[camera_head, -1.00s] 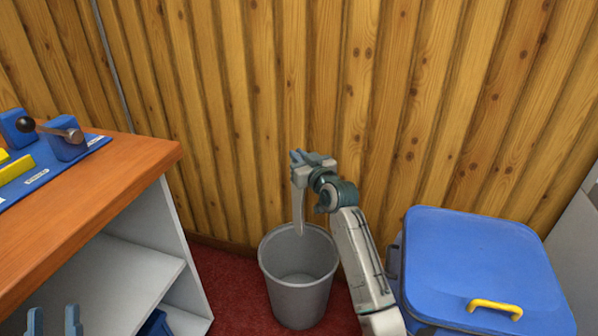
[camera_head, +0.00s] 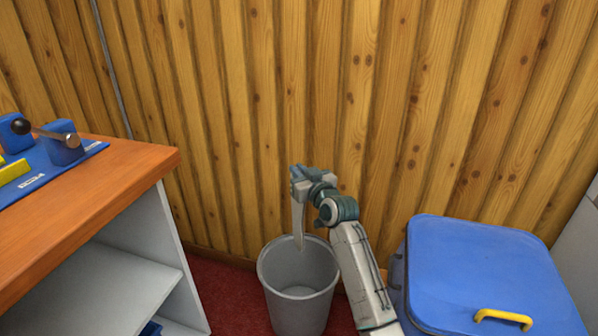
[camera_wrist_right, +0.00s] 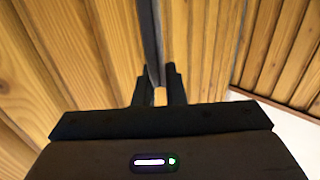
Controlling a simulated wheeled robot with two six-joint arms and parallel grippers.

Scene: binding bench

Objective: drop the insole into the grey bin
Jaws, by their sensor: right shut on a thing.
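My right gripper (camera_head: 297,183) is shut on the insole (camera_head: 299,222), a thin pale strip that hangs down from the fingers in the head view. The grey bin (camera_head: 298,314) stands upright on the floor below it, and its mouth is open. The insole's lower end overlaps the bin's mouth in the picture; whether it is below the rim I cannot tell. In the right wrist view the insole (camera_wrist_right: 152,45) is a dark, narrow strip between the two fingers of the gripper (camera_wrist_right: 158,88). My left gripper is out of view.
A wooden bench (camera_head: 110,185) with white shelves (camera_head: 130,285) stands at the left, carrying a blue and yellow tool (camera_head: 62,148). A blue lidded container (camera_head: 480,265) with a yellow handle is close to the right of my arm. A wooden wall (camera_head: 240,120) rises behind the bin.

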